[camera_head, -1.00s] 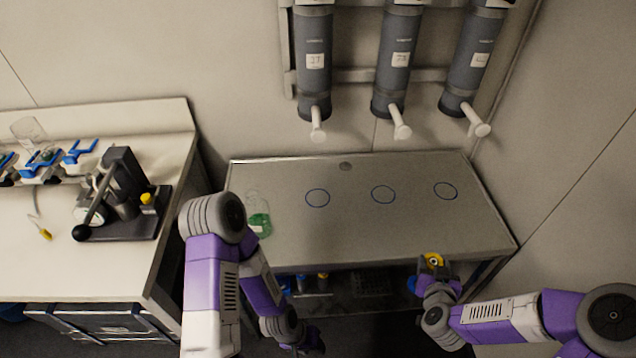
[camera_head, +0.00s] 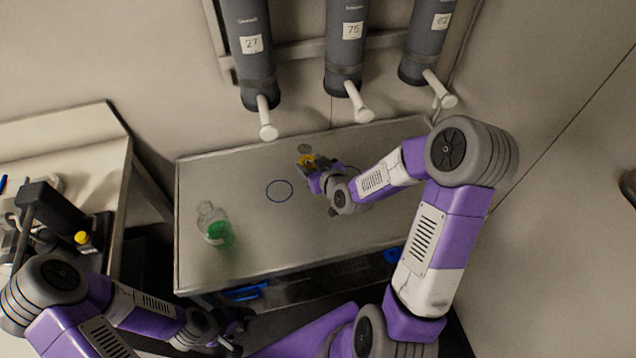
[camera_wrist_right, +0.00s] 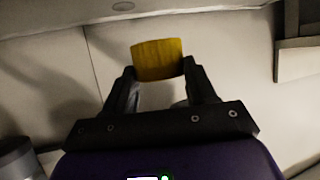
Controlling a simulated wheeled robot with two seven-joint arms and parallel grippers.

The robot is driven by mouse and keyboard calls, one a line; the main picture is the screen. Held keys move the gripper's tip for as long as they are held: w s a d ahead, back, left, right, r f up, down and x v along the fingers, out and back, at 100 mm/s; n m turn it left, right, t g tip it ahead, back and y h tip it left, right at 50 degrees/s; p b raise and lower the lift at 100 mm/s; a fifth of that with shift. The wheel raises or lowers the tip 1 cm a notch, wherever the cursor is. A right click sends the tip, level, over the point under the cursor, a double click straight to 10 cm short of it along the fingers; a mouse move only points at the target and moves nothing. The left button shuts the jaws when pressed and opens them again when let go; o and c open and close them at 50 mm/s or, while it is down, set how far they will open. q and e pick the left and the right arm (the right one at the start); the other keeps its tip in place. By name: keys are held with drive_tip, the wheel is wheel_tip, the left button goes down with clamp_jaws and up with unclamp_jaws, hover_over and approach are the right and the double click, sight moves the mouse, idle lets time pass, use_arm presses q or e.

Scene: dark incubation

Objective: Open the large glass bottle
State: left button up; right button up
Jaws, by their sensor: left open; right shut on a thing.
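A clear glass bottle (camera_head: 213,224) with green liquid in its lower part stands on the left part of the metal table. I see no cap on its neck. My right gripper (camera_head: 312,166) is shut on a yellow round thing (camera_head: 305,161) over the back middle of the table, right of the bottle and apart from it. In the right wrist view, the yellow thing (camera_wrist_right: 157,59) sits between the two dark fingertips (camera_wrist_right: 160,75). My left gripper (camera_head: 232,330) is open below the table's front edge, dark and partly hard to see.
The metal table (camera_head: 250,255) has blue circles on top, one clearly visible (camera_head: 280,191). Several grey cylinders with white spouts (camera_head: 267,130) hang on the wall above. A white bench with a black device (camera_head: 55,215) stands at left. Blue items (camera_head: 245,292) lie under the table.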

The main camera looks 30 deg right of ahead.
drive_tip(key=f, duration=0.1)
drive_tip(key=d+f+b, duration=0.1)
drive_tip(key=f, duration=0.2)
drive_tip(key=shift+d+f+b, duration=0.35)
drive_tip(key=shift+d+f, duration=0.05)
drive_tip(key=shift+f+b, duration=0.65)
drive_tip(key=shift+f, duration=1.7)
drive_tip(key=shift+r, duration=0.1)
drive_tip(key=shift+f+b, duration=0.6)
drive_tip(key=shift+b, duration=0.15)
drive_tip(key=o, duration=1)
drive_tip(key=shift+s, duration=0.1)
